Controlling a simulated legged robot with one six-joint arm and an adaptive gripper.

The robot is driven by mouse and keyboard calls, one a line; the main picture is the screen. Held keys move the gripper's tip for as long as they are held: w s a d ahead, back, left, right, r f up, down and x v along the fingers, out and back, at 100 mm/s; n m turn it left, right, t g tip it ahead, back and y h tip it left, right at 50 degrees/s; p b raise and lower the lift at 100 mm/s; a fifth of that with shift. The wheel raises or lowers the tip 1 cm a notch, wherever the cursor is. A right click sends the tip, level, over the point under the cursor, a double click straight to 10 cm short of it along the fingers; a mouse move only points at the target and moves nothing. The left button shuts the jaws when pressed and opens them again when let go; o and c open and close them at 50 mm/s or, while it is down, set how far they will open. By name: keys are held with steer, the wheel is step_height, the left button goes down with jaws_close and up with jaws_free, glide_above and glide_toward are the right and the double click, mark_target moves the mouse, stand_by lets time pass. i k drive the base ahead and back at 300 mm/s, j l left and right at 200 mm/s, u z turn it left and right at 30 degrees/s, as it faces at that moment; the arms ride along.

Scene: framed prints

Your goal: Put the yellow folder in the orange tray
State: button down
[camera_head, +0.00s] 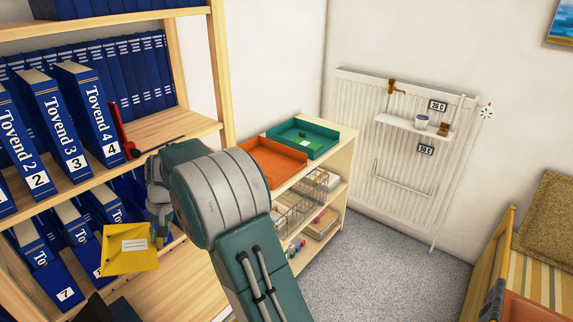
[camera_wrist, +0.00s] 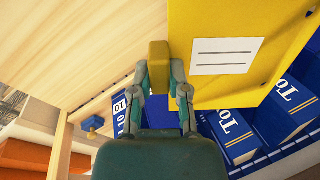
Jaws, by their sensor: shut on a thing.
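The yellow folder (camera_head: 130,251) has a white label and hangs in front of the lower bookshelf at the left of the head view. It also fills the upper right of the wrist view (camera_wrist: 190,15). My gripper (camera_wrist: 159,75) is shut on a yellow edge piece of the folder, with a finger on each side. In the head view my gripper (camera_head: 160,228) is at the folder's right edge, partly hidden by my arm. The orange tray (camera_head: 273,162) sits on top of the low shelf unit, to the right of my arm, apart from the folder. Its inside looks empty.
A green tray (camera_head: 303,138) stands beside the orange tray on the low shelf unit (camera_head: 327,181). Blue binders (camera_head: 85,110) fill the wooden bookshelf (camera_head: 168,128) close to my arm. A white radiator (camera_head: 400,150) is on the wall. Grey floor lies open at the right.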

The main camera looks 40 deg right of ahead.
mark_target(275, 170)
steer(key=l+z, duration=0.1)
steer(key=z, duration=0.3)
steer(key=i+z, duration=0.1)
steer(key=z, duration=0.35)
steer(key=i+l+z, duration=0.1)
steer(key=z, duration=0.3)
steer(key=i+z, duration=0.1)
steer(key=z, duration=0.35)
steer(key=i+z, duration=0.1)
steer(key=z, duration=0.3)
steer(key=i+l+z, duration=0.1)
steer(key=i+z, duration=0.4)
steer(key=i, duration=0.15)
steer(key=i+u, duration=0.3)
steer(key=i, duration=0.2)
steer(key=i+l+u, duration=0.2)
steer(key=i+u, duration=0.15)
steer(key=i, duration=0.15)
steer(key=i+u, duration=0.3)
steer(key=u, duration=0.15)
steer(key=i+u, duration=0.1)
steer(key=u, duration=0.75)
steer(key=i+l+u, duration=0.1)
steer(key=u, duration=0.35)
steer(key=i+l+u, duration=0.1)
steer(key=u, duration=0.3)
steer(key=l+u, duration=0.1)
steer(key=u, duration=0.35)
